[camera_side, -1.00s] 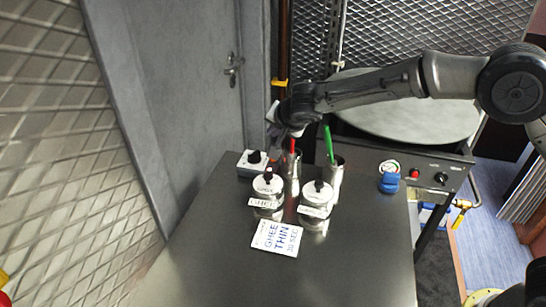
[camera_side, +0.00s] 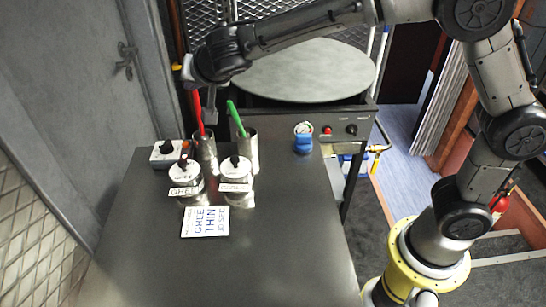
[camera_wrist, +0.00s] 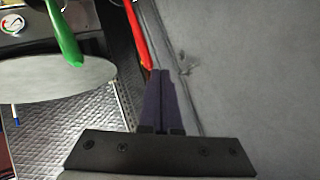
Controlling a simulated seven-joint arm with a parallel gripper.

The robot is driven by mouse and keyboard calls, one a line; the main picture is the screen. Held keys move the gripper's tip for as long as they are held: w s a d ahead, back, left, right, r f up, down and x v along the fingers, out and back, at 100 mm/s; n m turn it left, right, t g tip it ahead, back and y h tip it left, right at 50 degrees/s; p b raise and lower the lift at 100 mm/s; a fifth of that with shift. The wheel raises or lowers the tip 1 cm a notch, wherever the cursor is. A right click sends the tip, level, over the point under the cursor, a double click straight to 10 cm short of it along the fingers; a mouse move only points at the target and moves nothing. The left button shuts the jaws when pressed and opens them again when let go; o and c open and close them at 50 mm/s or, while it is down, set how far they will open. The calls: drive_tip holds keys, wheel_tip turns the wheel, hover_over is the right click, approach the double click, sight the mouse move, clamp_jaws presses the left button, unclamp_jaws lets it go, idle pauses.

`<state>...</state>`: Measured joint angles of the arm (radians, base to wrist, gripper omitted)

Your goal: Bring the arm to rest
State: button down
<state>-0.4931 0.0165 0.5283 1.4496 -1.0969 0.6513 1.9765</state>
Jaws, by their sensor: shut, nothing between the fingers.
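My gripper (camera_side: 211,116) is shut and empty. In the side view it points down, just right of the red handle (camera_side: 198,112) that stands in the left steel cup (camera_side: 206,150). I cannot tell whether it touches the handle. In the wrist view its dark fingers (camera_wrist: 160,73) lie together, with the red handle (camera_wrist: 136,32) just beyond the tips and the green handle (camera_wrist: 64,32) to the left. My arm stretches from its yellow base at the right, over the round griddle, to above the cups.
Two labelled lidded pots (camera_side: 184,178) (camera_side: 236,172) stand before the cups, with a white card (camera_side: 205,222) in front. A white box with a black knob (camera_side: 166,153), a blue-based gauge (camera_side: 303,142) and the griddle (camera_side: 300,75) are nearby. The front tabletop (camera_side: 270,270) is clear.

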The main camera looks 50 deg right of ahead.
drive_tip(key=s+d+r+n+g, duration=0.3)
drive_tip(key=s+d, duration=1.1)
drive_tip(key=s, duration=0.2)
drive_tip(key=s+f+n+g+y, duration=0.1)
drive_tip(key=s+f+n, duration=0.1)
drive_tip(key=s, duration=0.8)
drive_tip(key=s+f+n+g+y, duration=0.1)
drive_tip(key=s+f+n, duration=0.2)
drive_tip(key=s, duration=0.7)
drive_tip(key=shift+s+d+f, duration=0.2)
drive_tip(key=shift+d+f, duration=0.2)
drive_tip(key=shift+f, duration=0.4)
